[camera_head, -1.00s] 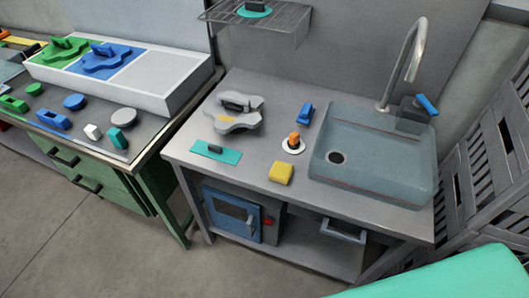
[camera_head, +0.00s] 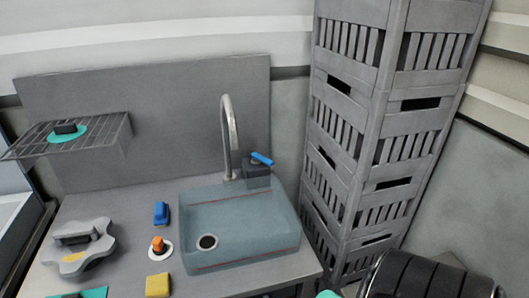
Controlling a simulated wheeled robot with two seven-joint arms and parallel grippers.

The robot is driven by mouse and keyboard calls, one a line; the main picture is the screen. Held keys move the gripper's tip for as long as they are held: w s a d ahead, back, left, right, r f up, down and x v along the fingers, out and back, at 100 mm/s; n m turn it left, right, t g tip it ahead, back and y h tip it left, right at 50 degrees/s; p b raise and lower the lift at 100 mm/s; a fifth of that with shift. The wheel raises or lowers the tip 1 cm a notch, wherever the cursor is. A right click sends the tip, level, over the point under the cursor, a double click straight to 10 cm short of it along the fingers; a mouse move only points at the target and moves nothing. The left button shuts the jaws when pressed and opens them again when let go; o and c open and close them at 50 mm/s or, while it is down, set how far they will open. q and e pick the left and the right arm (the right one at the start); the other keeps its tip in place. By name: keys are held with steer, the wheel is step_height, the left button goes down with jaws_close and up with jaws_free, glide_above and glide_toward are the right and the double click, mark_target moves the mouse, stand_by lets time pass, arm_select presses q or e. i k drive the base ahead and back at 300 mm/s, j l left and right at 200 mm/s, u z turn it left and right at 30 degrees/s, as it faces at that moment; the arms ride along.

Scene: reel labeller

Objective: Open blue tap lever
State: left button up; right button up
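The blue tap lever (camera_head: 261,158) sits on top of a dark grey tap block (camera_head: 257,177) at the back right of the sink. It slants slightly down toward the right. The curved metal spout (camera_head: 231,135) rises beside the block, on its left. The pale blue-grey sink basin (camera_head: 240,230) is in front of them, with a dark round drain (camera_head: 207,242). Nothing covers the lever. Neither of my grippers shows in the head view.
A tall stack of grey slatted crates (camera_head: 384,140) stands close right of the sink. A wire shelf (camera_head: 108,131) hangs at the left. A blue block (camera_head: 161,212), an orange-topped piece (camera_head: 158,245), a yellow sponge (camera_head: 158,285) and a grey lobed piece (camera_head: 97,243) lie on the counter.

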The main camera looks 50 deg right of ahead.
mark_target(257, 158)
steer(key=z, duration=0.4)
steer(key=j+z, duration=0.15)
steer(key=z, duration=0.7)
steer(key=k+z, duration=0.1)
steer(key=z, duration=0.3)
steer(key=j, duration=0.05)
